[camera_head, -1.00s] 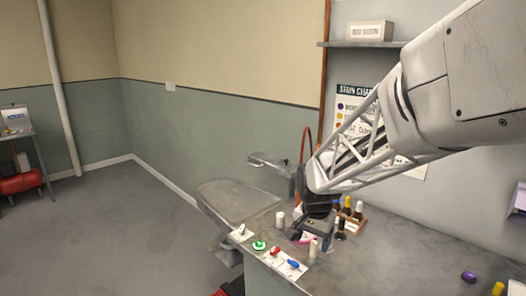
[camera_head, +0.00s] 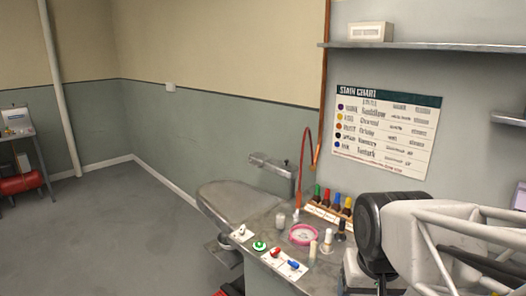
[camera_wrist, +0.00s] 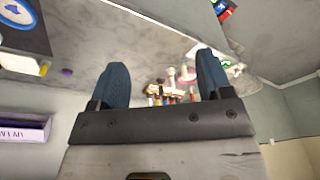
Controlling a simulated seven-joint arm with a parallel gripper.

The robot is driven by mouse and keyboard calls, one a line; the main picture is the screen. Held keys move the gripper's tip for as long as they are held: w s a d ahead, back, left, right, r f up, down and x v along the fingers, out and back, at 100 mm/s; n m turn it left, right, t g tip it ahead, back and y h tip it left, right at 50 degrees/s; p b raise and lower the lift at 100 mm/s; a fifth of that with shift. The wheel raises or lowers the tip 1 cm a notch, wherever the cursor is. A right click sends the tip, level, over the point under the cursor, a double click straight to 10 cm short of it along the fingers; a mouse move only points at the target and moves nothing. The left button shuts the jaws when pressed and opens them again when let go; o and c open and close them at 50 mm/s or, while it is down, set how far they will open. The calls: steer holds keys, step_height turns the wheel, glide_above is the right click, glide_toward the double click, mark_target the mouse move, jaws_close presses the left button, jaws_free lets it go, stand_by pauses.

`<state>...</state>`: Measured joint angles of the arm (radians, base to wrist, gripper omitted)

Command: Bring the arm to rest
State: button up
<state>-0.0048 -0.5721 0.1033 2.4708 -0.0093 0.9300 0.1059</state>
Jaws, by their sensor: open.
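My gripper (camera_wrist: 161,82) is open in the wrist view, its two dark blue fingers spread apart with nothing held between them. In that view the bench top and a cluster of bottles show beyond the fingers, some distance away. In the head view my arm fills the lower right, over the right part of the bench, and the fingers are hidden there.
A rack of bottles (camera_head: 328,210), a pink ring-shaped dish (camera_head: 303,234) and small pale bottles stand on the bench (camera_head: 262,222). A control panel with red and blue knobs (camera_head: 285,263) is at its front. A shelf (camera_head: 430,46) and stain chart (camera_head: 388,130) are on the wall.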

steer(key=s, duration=0.2)
steer(key=s+n, duration=0.1)
steer(key=shift+s+d+f, duration=0.15)
steer(key=shift+s+d, duration=0.05)
steer(key=shift+s, duration=0.15)
